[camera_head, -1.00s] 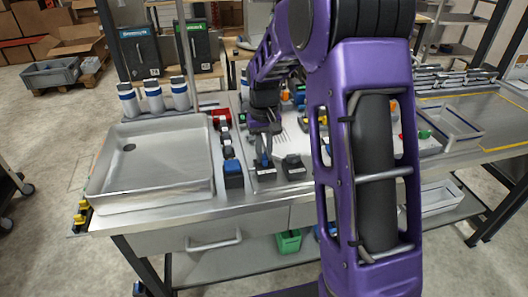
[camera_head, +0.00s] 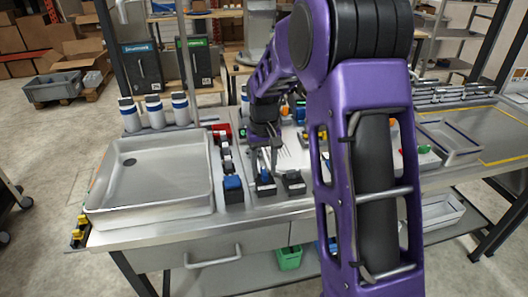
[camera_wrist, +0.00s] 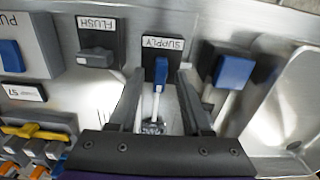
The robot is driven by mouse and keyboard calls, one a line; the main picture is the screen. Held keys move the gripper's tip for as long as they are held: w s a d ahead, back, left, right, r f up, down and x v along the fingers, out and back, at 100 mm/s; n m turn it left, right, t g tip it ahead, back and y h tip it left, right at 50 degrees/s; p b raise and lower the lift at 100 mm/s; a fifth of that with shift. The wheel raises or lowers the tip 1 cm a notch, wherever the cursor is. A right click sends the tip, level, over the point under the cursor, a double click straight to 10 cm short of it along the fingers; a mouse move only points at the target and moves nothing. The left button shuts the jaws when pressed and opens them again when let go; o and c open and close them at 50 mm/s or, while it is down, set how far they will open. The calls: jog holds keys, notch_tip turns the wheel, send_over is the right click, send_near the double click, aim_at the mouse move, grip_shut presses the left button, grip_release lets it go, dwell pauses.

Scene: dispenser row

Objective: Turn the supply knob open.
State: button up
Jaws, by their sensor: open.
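The supply knob (camera_wrist: 161,70) is a small blue handle on a dark base, next to a plate reading SUPPLY upside down in the wrist view. Its handle lies roughly up and down in that picture. In the head view the supply knob (camera_head: 264,178) is a small blue spot near the counter's front. My gripper (camera_wrist: 161,80) is open, with one dark finger on each side of the knob and visible gaps between. In the head view my gripper (camera_head: 264,168) points down over it. I cannot tell the exact height of the fingertips.
A dark FLUSH knob (camera_wrist: 97,55) sits close on one side and another blue-handled dark unit (camera_wrist: 234,70) on the other. A metal sink tray (camera_head: 150,195) fills the counter's left. White bottles with blue bands (camera_head: 155,112) stand behind it.

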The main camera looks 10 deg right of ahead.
aim_at(264, 171)
notch_tip(264, 171, up, 17)
jog(key=p, duration=0.1)
jog(key=shift+p, duration=0.35)
